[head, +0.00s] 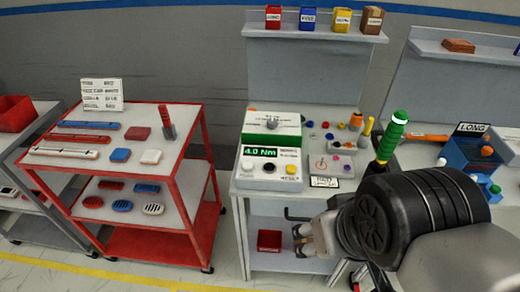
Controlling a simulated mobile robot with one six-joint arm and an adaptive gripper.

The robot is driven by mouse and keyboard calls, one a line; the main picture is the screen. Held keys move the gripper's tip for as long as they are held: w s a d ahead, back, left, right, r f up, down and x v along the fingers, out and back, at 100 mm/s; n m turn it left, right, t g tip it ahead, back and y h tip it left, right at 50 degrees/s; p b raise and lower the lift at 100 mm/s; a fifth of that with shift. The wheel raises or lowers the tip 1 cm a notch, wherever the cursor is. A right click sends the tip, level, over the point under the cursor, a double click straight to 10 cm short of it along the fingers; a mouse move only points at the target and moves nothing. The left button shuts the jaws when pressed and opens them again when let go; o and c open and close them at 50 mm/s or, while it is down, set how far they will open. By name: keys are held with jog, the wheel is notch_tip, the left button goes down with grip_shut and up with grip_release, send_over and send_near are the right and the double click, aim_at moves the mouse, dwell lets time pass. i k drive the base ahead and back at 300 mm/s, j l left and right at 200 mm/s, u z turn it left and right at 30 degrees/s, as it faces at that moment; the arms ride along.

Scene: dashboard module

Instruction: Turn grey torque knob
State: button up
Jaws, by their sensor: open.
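The grey torque knob (272,122) sits on top of a white and green box (258,121) on the middle bench. A unit in front of it has a display (259,152) reading 4.0 Nm and a row of small knobs or buttons. My gripper (302,240) is in front of the bench, below its top in the picture, and well apart from the knob. Its fingers point left and look spread, with nothing seen between them. My wrist and arm cover the right part of the bench.
A green-handled tool (391,137) stands upright just behind my arm. Several small coloured parts (325,140) and a label card (324,182) lie right of the box. A red cart (185,128) stands left. A red bin (269,240) sits on the lower shelf.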

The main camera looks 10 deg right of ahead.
aim_at(272, 124)
jog(key=i+l, duration=0.2)
jog(key=i, duration=0.25)
jog(key=i+l, duration=0.25)
jog(key=i, duration=0.25)
